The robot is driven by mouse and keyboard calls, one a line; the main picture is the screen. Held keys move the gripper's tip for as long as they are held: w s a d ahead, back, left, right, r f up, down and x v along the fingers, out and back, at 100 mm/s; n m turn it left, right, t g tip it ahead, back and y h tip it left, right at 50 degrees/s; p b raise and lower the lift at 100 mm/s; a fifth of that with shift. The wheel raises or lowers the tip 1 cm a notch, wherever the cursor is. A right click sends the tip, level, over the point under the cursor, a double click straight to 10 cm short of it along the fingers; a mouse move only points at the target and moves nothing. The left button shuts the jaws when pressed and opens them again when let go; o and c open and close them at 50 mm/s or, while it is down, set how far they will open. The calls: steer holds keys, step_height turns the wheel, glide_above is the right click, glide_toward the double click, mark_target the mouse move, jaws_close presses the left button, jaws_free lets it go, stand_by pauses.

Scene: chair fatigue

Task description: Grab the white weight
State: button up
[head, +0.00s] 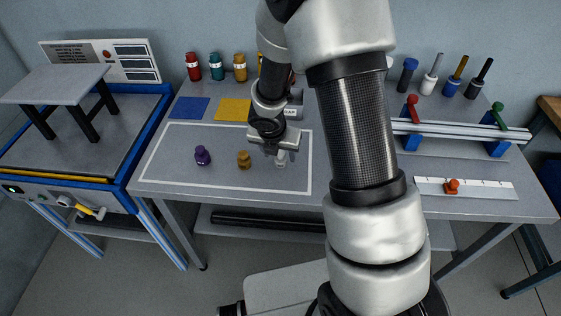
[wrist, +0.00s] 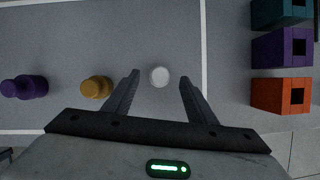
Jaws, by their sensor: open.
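The white weight (wrist: 160,76) shows in the wrist view as a pale round top, between and slightly beyond the fingertips of my gripper (wrist: 158,78). In the head view the white weight (head: 281,159) stands on the grey table inside the white outline, directly below my gripper (head: 272,150). My gripper is open, and I see no finger touching the weight. A brass-coloured weight (head: 243,160) and a purple weight (head: 202,155) stand to its left in the same outlined area. My arm hides part of the table.
Blue (head: 188,108) and yellow (head: 233,109) mats lie behind the outline, with coloured jars (head: 240,67) at the back. Purple (wrist: 282,47), teal and orange blocks stand right of the outline in the wrist view. A rail (head: 460,133) and ruler (head: 466,188) lie to the right.

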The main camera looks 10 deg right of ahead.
mark_target(280, 155)
steer(key=shift+b+x, duration=0.3)
steer(key=shift+x, duration=1.2)
steer(key=c, duration=1.3)
